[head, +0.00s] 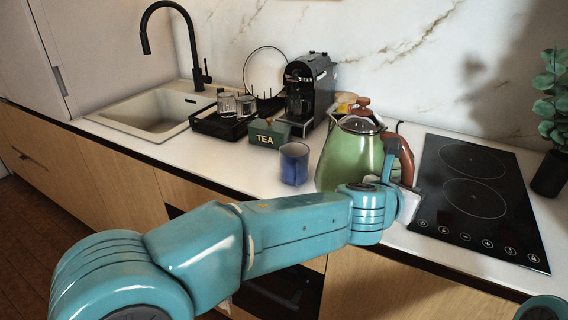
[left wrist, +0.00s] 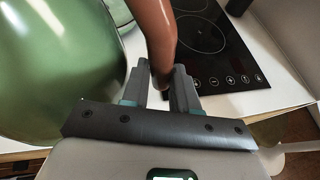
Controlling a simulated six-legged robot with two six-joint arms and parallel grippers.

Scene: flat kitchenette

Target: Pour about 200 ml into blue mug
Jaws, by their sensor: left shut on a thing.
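The green kettle (head: 350,158) has a brown lid knob and a brown curved handle (head: 405,158). It looks upright at the counter's front, right of the blue mug; my arm hides its base, so I cannot tell if it touches the counter. The blue mug (head: 293,164) stands upright on the counter, apart from the kettle; its contents cannot be seen. My left gripper (head: 394,172) is shut on the kettle handle. The left wrist view shows the handle (left wrist: 155,32) between the fingers (left wrist: 162,80), with the green body (left wrist: 55,60) beside it. My right gripper is not in view.
A black cooktop (head: 475,195) lies right of the kettle. Behind the mug are a green TEA box (head: 266,134), a coffee machine (head: 310,90) and a rack with glasses (head: 222,122). A sink (head: 150,112) is at left, a plant (head: 552,120) at far right. Counter left of the mug is clear.

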